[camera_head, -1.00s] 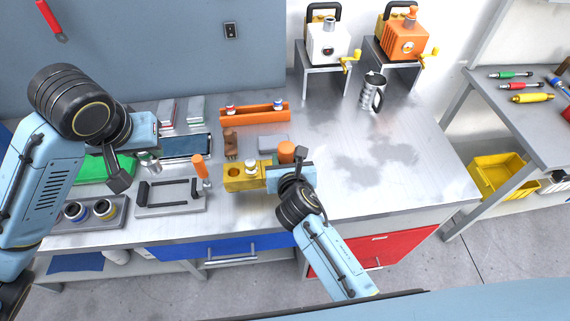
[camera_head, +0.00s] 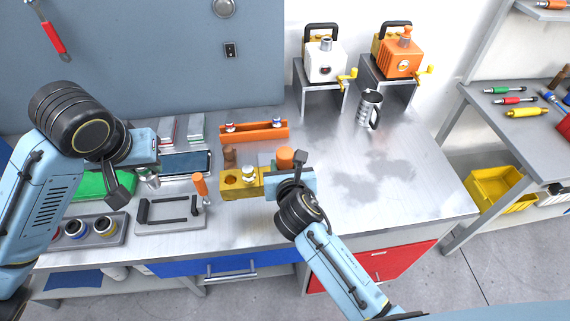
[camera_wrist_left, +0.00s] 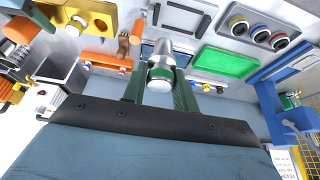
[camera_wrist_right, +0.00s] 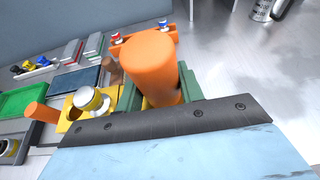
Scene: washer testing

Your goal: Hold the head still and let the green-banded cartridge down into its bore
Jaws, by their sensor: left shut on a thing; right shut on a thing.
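The yellow head (camera_head: 238,188) is a block with an open bore at its left and a white-topped cartridge (camera_head: 249,172) standing in it. An orange cylinder (camera_wrist_right: 152,65) stands at its right end. My right gripper (camera_head: 287,178) is shut on this end, with the orange cylinder between its fingers. My left gripper (camera_head: 143,172) is shut on a silvery, pale-ended cartridge (camera_wrist_left: 161,72), well left of the head and apart from it.
A grey tray (camera_head: 122,238) with several ringed cartridges and a grey fixture (camera_head: 180,222) with a black frame lie at the front left.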

